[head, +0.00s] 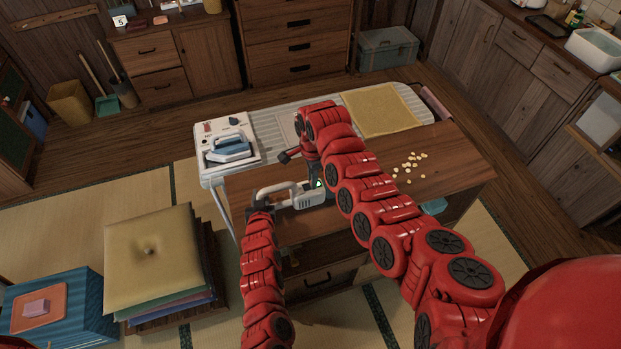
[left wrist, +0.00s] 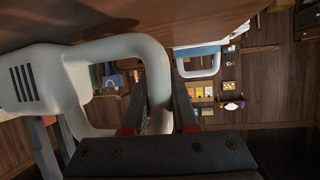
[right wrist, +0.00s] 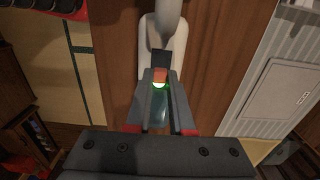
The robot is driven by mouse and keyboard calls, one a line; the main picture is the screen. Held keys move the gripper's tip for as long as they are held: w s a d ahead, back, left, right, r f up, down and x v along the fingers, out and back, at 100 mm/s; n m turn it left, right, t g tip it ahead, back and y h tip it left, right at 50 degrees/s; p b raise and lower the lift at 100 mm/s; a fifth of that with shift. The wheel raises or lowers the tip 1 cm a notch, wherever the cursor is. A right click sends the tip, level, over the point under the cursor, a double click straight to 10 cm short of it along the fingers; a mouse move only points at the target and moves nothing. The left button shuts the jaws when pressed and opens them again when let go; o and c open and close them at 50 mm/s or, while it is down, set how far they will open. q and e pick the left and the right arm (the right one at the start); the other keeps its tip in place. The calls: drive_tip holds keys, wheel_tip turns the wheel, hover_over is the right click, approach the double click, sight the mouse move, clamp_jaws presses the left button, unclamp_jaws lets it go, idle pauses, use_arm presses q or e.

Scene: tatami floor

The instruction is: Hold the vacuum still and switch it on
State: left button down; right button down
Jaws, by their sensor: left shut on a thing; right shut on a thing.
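The white handheld vacuum (head: 302,200) lies on the wooden table; it also shows in the left wrist view (left wrist: 70,78) and right wrist view (right wrist: 163,40). My left gripper (head: 266,197) is shut on the vacuum's loop handle, whose bar passes between the fingers (left wrist: 165,112). My right gripper (head: 316,178) is over the vacuum's body. A clear, bluish part of the vacuum shows between those fingers.
Pale crumbs (head: 410,166) are scattered on the table to the right of my right arm. An iron (head: 229,148) rests at the left end of the ironing board behind, and a folded yellow cloth (head: 380,110) lies further right. Stacked cushions (head: 152,255) stand at left.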

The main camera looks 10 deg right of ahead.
use_arm(q)
drive_tip(key=shift+a, duration=0.1)
use_arm(e)
drive_tip(key=c, duration=0.8)
unclamp_jaws()
drive_tip(key=shift+o, duration=0.2)
wheel_tip(320, 180, up, 12)
use_arm(q)
drive_tip(key=c, duration=0.6)
unclamp_jaws()
